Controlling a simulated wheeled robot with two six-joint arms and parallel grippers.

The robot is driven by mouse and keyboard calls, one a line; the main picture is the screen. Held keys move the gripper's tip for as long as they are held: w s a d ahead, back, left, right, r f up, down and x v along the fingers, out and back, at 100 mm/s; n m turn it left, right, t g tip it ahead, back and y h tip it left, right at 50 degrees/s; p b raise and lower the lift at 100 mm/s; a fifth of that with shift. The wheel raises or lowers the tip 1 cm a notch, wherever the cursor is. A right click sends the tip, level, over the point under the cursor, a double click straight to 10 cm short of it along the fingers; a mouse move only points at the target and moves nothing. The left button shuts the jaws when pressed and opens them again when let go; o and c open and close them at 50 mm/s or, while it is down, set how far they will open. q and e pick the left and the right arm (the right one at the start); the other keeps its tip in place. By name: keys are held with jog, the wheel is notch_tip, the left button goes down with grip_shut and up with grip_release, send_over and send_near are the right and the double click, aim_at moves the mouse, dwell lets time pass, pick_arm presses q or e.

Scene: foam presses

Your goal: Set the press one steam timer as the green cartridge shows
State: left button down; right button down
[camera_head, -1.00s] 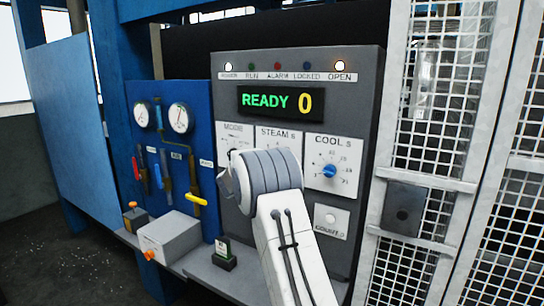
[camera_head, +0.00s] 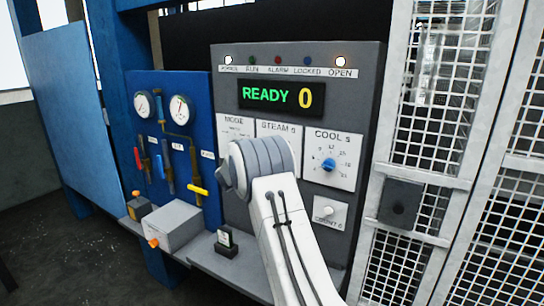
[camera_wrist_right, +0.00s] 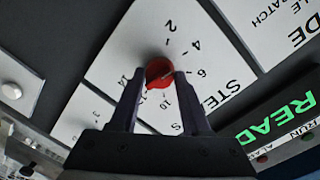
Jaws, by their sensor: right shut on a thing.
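The steam timer's red knob (camera_wrist_right: 159,72) shows in the right wrist view on a white dial plate (camera_wrist_right: 135,40) with figures from 2 to 14. My right gripper (camera_wrist_right: 160,80) is shut on the knob, a finger on each side. I cannot clearly read where the knob points. In the head view my right arm covers the steam knob, leaving only the top of the STEAM plate (camera_head: 279,128) visible. The display (camera_head: 281,97) reads READY 0. I cannot make out a green cartridge. My left gripper is not in view.
The COOL dial (camera_head: 327,165) with a blue knob is just right of my arm. A small dark block with a white card (camera_head: 226,240) and a grey box (camera_head: 172,226) stand on the ledge. A blue valve panel (camera_head: 177,110) is left, a mesh door (camera_head: 440,110) right.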

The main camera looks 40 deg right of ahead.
jog(key=shift+f, duration=0.15)
jog(key=shift+c, duration=1.8)
grip_release()
jog(key=b+v, duration=0.5)
jog(key=v, duration=0.5)
jog(key=shift+a, duration=0.25)
